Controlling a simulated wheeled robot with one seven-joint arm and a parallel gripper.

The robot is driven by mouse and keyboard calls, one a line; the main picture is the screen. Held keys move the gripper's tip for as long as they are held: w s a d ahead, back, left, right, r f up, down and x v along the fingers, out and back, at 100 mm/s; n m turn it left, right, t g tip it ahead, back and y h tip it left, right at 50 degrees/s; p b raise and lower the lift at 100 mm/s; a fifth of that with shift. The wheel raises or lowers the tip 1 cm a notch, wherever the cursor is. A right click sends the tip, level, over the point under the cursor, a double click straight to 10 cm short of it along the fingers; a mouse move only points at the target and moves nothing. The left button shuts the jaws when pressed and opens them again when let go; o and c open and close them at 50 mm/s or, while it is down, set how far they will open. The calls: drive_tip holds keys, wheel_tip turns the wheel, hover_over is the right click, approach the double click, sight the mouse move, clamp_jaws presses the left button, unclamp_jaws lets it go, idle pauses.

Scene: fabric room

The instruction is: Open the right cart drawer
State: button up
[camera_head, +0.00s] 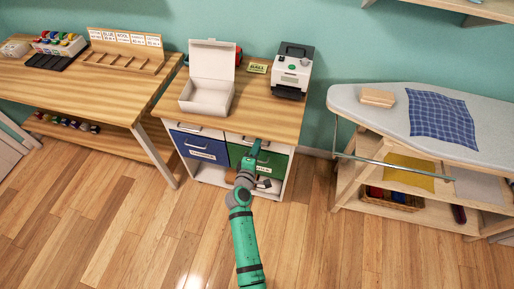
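The cart (288,120) has a wooden top, a blue left drawer (200,148) and a green right drawer (275,164). Both drawers look closed, each with a pale label on its front. My green arm reaches up from the bottom of the view to the green drawer. My gripper (255,147) is at the upper front of that drawer, by its handle area. The gripper and arm hide part of the drawer front and its handle. I cannot tell whether the fingers are open or shut, or touching the handle.
On the cart top stand an open white box (207,95), a label printer (293,70) and a small yellow sign (257,68). A wooden table (90,90) is at left, an ironing board (450,115) at right. The wooden floor in front of the cart is clear.

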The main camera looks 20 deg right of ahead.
clamp_jaws()
idle(1.4)
